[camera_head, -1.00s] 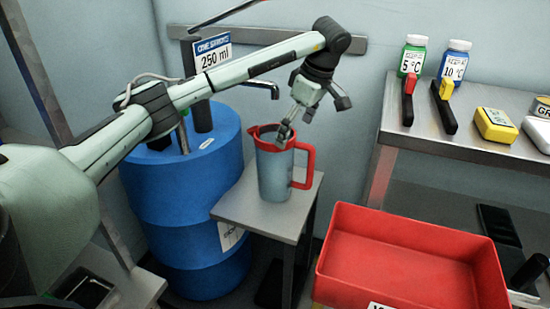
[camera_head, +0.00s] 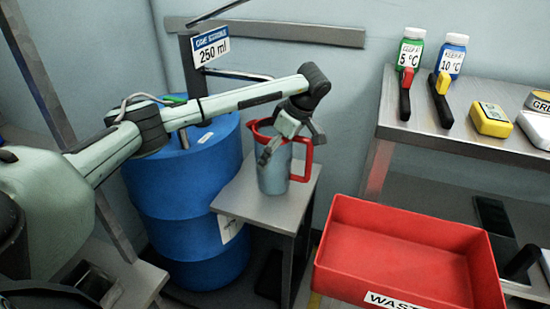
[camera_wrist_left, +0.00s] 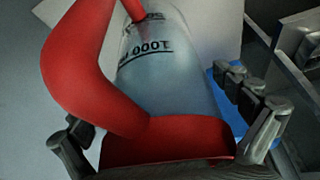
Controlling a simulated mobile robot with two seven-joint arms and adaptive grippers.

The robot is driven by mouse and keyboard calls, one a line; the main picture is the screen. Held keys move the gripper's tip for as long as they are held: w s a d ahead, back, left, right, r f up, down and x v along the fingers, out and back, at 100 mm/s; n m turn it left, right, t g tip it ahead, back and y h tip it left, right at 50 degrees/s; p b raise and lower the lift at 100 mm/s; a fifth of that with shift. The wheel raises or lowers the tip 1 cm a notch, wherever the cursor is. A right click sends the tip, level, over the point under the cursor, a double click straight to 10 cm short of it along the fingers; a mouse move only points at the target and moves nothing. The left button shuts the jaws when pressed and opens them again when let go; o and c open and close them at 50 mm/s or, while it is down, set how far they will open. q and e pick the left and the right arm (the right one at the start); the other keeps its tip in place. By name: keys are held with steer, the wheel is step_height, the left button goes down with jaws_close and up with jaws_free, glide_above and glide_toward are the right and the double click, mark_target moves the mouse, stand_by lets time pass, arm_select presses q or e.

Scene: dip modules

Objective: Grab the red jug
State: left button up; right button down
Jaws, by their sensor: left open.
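The red jug (camera_head: 274,178) has a grey-blue see-through body with a red rim, spout and handle. It stands upright on a small grey side table (camera_head: 238,204). My left gripper (camera_head: 291,146) is open just above and in front of the jug's upper part, with one finger toward the spout side and one toward the handle. In the left wrist view the jug (camera_wrist_left: 170,90) lies between the spread fingers, its red handle nearest the left finger. Whether the fingers touch it, I cannot tell. My right gripper is not in view.
A blue drum (camera_head: 182,205) with a tap stands left of the side table. A red bin (camera_head: 395,262) is in front at the right. A metal bench (camera_head: 470,145) at the right holds bottles, two handled tools and a yellow device.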

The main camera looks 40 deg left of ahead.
arm_select(q)
steer(key=shift+s, duration=0.1)
steer(key=c, duration=1.3)
steer(key=shift+c, duration=0.2)
